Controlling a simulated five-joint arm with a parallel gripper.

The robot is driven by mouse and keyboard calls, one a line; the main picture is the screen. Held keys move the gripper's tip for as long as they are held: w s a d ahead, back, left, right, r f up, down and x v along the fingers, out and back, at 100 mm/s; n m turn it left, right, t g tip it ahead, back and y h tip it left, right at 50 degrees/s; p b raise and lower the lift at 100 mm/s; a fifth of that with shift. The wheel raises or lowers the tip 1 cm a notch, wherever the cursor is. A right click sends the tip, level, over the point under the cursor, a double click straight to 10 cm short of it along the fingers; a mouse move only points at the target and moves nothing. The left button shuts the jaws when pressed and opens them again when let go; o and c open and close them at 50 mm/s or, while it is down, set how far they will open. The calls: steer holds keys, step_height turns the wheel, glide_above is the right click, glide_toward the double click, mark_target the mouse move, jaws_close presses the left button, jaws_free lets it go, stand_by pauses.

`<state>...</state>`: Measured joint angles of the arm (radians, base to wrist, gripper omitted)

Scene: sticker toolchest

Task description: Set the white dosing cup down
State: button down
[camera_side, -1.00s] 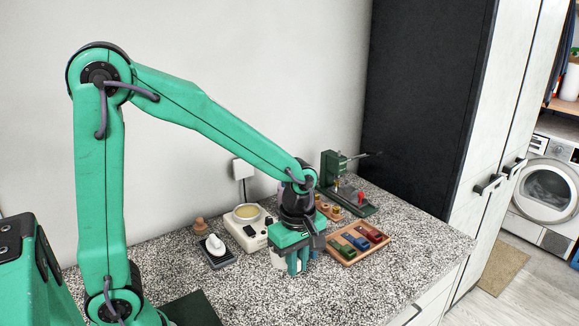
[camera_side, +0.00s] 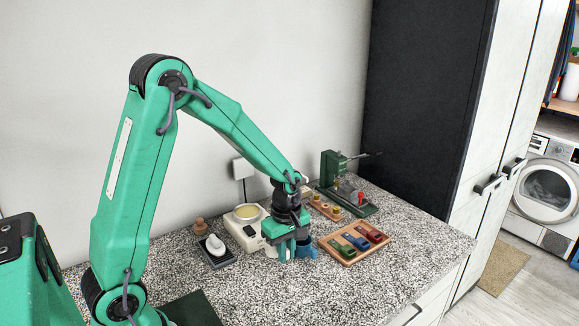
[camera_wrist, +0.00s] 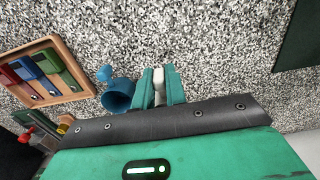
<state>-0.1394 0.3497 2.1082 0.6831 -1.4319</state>
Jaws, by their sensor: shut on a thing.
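My gripper (camera_wrist: 160,76) is shut on a white piece, the white dosing cup (camera_wrist: 159,87), in the wrist view. Only a narrow white strip of it shows between the two green fingers; the rest is hidden. In the side view my gripper (camera_side: 288,248) is low over the speckled counter, in front of the cream scale. A little white shows at the fingers there. I cannot tell whether the cup touches the counter. A blue cup (camera_wrist: 117,95) stands close beside the fingers in the wrist view, and its blue side (camera_side: 309,248) shows right of the gripper in the side view.
A wooden tray (camera_side: 349,262) with coloured blocks lies to the right. A cream scale (camera_side: 238,236) is behind left, with a white item on a dark pad (camera_side: 217,258) beside it. A green press (camera_side: 331,175) stands at the back. The front counter (camera_side: 310,293) is clear.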

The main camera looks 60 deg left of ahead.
steer(key=shift+f, duration=2)
steer(key=shift+f, duration=0.1)
steer(key=c, duration=1.4)
jaws_free()
steer(key=shift+c, duration=0.2)
step_height(320, 180, up, 12)
